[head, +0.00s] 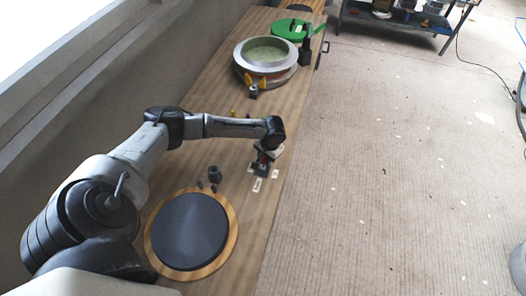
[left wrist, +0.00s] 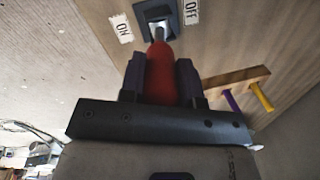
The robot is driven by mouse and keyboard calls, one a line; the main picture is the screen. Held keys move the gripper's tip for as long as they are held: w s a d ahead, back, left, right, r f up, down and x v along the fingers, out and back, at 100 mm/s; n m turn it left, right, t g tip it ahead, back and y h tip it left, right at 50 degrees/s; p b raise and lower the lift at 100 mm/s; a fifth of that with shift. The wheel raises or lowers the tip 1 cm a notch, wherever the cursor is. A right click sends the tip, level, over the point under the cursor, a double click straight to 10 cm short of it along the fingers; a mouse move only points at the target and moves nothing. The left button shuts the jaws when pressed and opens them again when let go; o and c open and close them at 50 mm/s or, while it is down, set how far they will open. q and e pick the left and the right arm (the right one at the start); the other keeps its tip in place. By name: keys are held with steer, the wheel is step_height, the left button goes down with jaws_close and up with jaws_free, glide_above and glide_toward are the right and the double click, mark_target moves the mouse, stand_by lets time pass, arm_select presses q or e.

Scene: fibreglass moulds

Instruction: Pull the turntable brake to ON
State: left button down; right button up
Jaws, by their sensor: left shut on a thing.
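The brake lever has a red handle (left wrist: 160,75) on a metal shaft that comes out of a dark square base (left wrist: 157,14). An ON label (left wrist: 121,28) lies left of the base in the left wrist view, and an OFF label (left wrist: 191,11) lies right of it. I cannot tell clearly which label the lever leans to. My left gripper (head: 264,158) is shut on the red handle, with its two dark fingers (left wrist: 160,80) on either side. The turntable (head: 190,231), a dark disc on a wooden ring, lies on the bench nearer to me. My right gripper is out of view.
Small dark items (head: 214,175) stand on the bench between the turntable and the lever. A wooden rack with yellow and purple pegs (left wrist: 235,78) is right of the lever. A round mould (head: 265,60) and a green disc (head: 293,28) are farther along. The floor to the right is open.

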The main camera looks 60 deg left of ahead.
arm_select(q)
steer(key=shift+w+d+r+g+y+p, duration=0.15)
steer(key=shift+w+d+g+y+p, duration=0.45)
steer(key=shift+p, duration=0.25)
steer(key=shift+w+d+f+g+y+p, duration=0.45)
steer(key=shift+w+d+f+g+y, duration=0.5)
steer(key=shift+g+y, duration=0.4)
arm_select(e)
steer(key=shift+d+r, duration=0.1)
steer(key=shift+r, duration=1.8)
arm_select(q)
steer(key=shift+f, duration=0.1)
